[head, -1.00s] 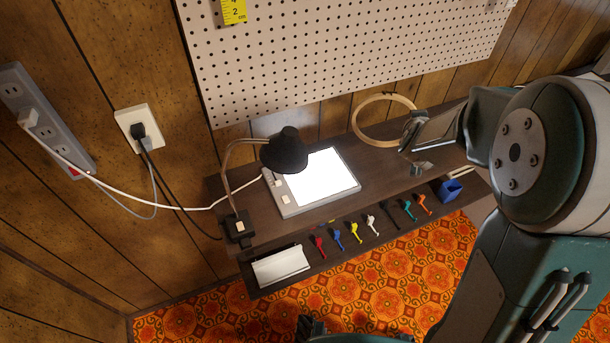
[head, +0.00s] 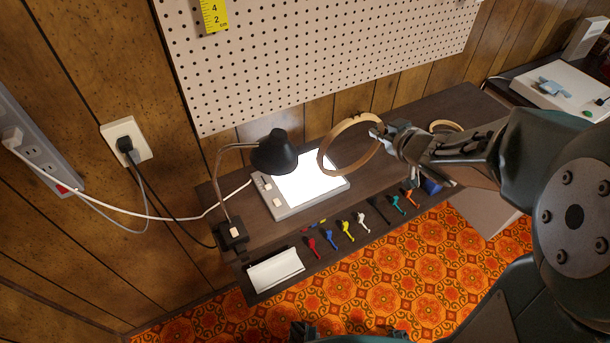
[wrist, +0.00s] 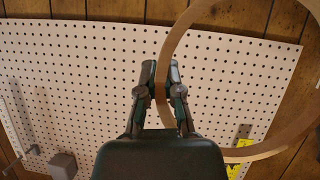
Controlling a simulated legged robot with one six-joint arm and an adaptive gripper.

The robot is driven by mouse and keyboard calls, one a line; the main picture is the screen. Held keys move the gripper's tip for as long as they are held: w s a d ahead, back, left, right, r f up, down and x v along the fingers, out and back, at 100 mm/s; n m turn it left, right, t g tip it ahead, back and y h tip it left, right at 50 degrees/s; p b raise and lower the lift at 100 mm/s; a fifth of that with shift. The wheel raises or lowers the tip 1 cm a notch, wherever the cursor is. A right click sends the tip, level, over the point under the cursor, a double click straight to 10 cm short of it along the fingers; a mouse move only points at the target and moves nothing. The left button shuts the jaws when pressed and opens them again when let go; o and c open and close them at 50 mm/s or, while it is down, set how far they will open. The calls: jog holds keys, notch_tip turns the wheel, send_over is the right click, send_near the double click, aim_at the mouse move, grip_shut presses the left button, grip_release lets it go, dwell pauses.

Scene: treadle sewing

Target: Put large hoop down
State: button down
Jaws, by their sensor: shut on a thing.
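A large wooden hoop (head: 333,143) is held tilted above the desk, partly in front of the lit white light pad in the head view. My gripper (head: 380,132) is shut on the right side of its rim. In the wrist view, the hoop (wrist: 168,50) passes between the fingertips of my gripper (wrist: 163,88) and extends to the right, cut off by the frame edge. A second wooden ring (head: 445,125) shows partly behind my arm on the desk; its full size is hidden.
The dark desk (head: 410,105) carries a light pad (head: 310,208) and a black lamp (head: 275,152). Several coloured tools (head: 346,231) line its front, beside a white tray (head: 275,271). A pegboard (head: 330,50) stands behind. A white machine (head: 560,85) sits at far right. Desk behind the hoop looks clear.

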jog(key=shift+s+f, duration=0.15)
jog(key=shift+s, duration=0.15)
jog(key=w+a+f, duration=0.3)
jog(key=f, duration=0.1)
jog(key=w+a+f, duration=0.3)
jog(key=f, duration=0.1)
jog(key=w+a+f, duration=0.3)
jog(key=w+f, duration=0.1)
jog(key=f, duration=0.1)
jog(key=shift+a, duration=0.25)
jog(key=c, duration=0.8)
grip_release()
